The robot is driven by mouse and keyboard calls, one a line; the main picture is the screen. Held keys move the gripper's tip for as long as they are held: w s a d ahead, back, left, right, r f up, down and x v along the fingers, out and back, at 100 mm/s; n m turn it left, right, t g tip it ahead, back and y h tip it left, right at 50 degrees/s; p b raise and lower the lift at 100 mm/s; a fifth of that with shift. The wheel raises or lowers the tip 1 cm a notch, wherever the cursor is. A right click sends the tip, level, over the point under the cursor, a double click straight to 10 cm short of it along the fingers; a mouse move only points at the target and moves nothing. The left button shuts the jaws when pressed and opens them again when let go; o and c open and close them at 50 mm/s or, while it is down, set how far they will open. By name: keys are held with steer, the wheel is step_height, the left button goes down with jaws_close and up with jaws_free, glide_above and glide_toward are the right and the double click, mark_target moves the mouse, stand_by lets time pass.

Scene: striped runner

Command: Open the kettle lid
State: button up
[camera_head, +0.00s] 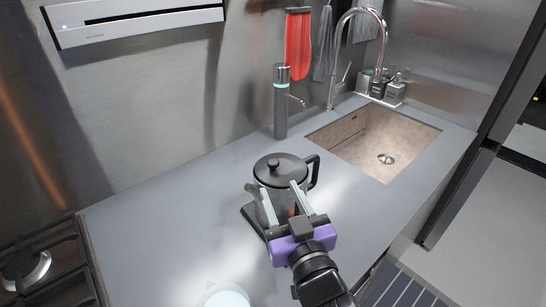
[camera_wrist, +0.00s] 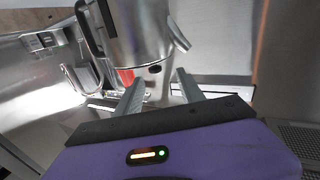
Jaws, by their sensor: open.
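The kettle (camera_head: 272,205) stands on the grey counter, with a black handle at its right and a spout at its left. Its dark round lid (camera_head: 284,176) lies on top, closed, with a small knob (camera_head: 274,163) in the middle. In the wrist view, the picture is upside down and the kettle (camera_wrist: 138,38) fills the upper middle; the knob (camera_wrist: 155,69) shows just ahead of the fingertips. My gripper (camera_head: 278,188) is open and empty on the near side of the kettle. It also shows in the wrist view (camera_wrist: 160,76), its fingers apart.
A tall grey dispenser (camera_head: 281,103) stands behind the kettle. A sink (camera_head: 378,142) with a curved tap is at the right, and a stove (camera_head: 40,270) at the left. A pale round item (camera_head: 227,298) sits at the front. The counter left of the kettle is clear.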

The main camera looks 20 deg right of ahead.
mark_target(274, 166)
steer(key=shift+w+r+m, duration=0.3)
steer(key=shift+w+r, duration=0.25)
steer(key=shift+r, duration=0.1)
steer(key=shift+w+d+m+h, duration=0.3)
steer(key=shift+w+d+h, duration=0.1)
steer(key=shift+w, duration=0.05)
steer(key=w, duration=0.2)
steer(key=w+d+p, duration=0.1)
steer(key=w, duration=0.2)
steer(key=w+p, duration=0.1)
steer(key=w, duration=0.1)
steer(key=shift+w+d+f, duration=0.1)
steer(key=shift+w+d, duration=0.05)
steer(key=shift+c, duration=0.3)
jaws_close()
